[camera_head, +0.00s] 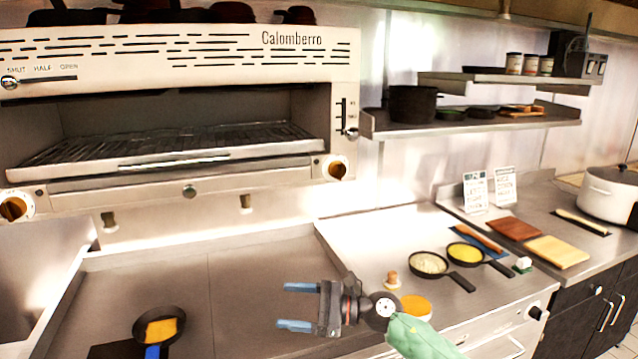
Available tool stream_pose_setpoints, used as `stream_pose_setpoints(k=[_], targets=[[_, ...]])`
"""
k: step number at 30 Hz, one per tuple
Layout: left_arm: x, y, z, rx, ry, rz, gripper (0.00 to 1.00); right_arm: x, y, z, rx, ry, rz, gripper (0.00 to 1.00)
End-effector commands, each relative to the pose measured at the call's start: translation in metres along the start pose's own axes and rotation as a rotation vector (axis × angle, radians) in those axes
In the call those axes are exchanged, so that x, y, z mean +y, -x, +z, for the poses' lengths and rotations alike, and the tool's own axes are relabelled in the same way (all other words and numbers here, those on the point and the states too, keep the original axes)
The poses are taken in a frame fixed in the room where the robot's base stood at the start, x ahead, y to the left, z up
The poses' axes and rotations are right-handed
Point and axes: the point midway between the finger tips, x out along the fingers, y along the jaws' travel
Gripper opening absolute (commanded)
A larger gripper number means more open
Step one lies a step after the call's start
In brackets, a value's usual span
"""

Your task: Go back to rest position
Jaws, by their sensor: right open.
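My right gripper (299,306) is open and empty, its two blue fingers pointing left over the right part of the flat griddle (240,270). Its arm comes in from the lower right with a green sleeve. My left gripper does not show. A small black pan (143,331) with something orange-yellow (161,330) in it is on the griddle at the lower left, well apart from my right gripper. A blue piece shows at the pan's lower edge, cut off by the frame.
A salamander grill (180,120) stands above the griddle. On the counter to the right are two small pans (429,263) (466,252), a brown board (514,229), a yellow board (556,251) and a white pot (608,192). An orange round thing (415,305) lies close beside my right arm.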

Motion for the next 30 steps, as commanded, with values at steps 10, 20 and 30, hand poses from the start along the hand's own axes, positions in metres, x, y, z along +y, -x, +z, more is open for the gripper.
stream_pose_setpoints(k=[10, 20, 30], targets=[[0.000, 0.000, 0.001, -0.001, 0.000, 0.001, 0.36, -0.008, 0.035, 0.029, -0.460, -0.636, -0.407, 0.73], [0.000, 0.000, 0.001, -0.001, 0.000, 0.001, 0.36, -0.005, 0.120, -0.016, -0.873, -1.276, -0.790, 0.73], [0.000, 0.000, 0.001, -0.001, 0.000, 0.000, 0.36, 0.067, 0.213, -0.111, -1.284, -1.894, -1.226, 0.73]])
